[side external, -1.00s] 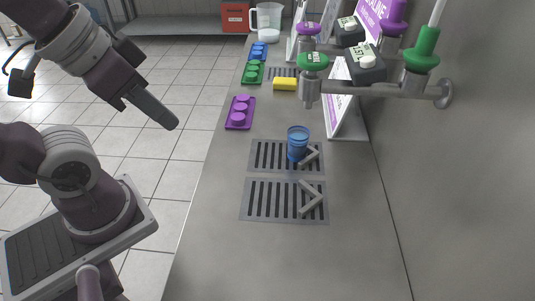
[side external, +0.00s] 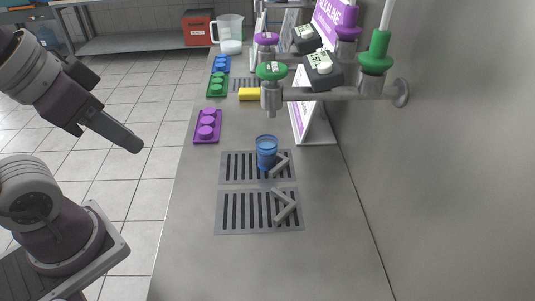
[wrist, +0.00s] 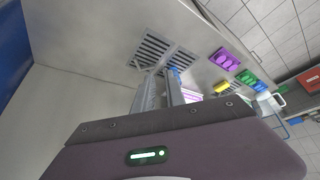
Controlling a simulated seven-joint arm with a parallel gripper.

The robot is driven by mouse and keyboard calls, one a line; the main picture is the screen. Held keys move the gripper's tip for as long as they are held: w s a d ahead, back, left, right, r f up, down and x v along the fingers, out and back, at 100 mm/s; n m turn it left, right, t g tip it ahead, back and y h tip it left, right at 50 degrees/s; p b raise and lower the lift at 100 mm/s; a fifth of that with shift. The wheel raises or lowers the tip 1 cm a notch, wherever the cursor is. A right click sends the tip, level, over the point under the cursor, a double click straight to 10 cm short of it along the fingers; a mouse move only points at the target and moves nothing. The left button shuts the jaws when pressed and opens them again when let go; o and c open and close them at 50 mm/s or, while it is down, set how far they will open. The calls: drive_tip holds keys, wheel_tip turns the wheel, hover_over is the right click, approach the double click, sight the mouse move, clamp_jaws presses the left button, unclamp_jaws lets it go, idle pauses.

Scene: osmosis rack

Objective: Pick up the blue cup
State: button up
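The blue cup (side external: 266,153) is translucent and stands upright on the far slotted drain grate (side external: 228,168) on the grey counter, near a small angled bracket. My gripper (side external: 135,147) is in the air left of the counter, well apart from the cup. In the wrist view my gripper (wrist: 161,82) shows two grey fingers with a gap between them, and it looks open and empty. A small bit of blue shows by the right finger there, probably the cup, mostly hidden.
Taps with a green handle (side external: 376,53) and a purple handle (side external: 347,24) reach from the right wall above the cup's far side. A purple holder (side external: 207,127), green holder (side external: 217,84), yellow block (side external: 250,94) and clear jug (side external: 228,30) stand farther back. The near counter is clear.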

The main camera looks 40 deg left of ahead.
drive_tip(key=o, duration=1.3)
drive_tip(key=shift+c, duration=0.2)
drive_tip(key=t, duration=0.6)
hover_over(259, 148)
wheel_tip(259, 148, down, 20)
drive_tip(key=shift+t, duration=0.9)
drive_tip(key=f, duration=0.5)
drive_tip(key=shift+s, duration=0.3)
drive_tip(key=shift+w+f, duration=0.1)
drive_tip(key=shift+w, duration=0.05)
drive_tip(key=x, duration=0.6)
drive_tip(key=shift+w+d+f, duration=0.1)
drive_tip(key=shift+w+f, duration=0.2)
drive_tip(key=shift+c, duration=0.2)
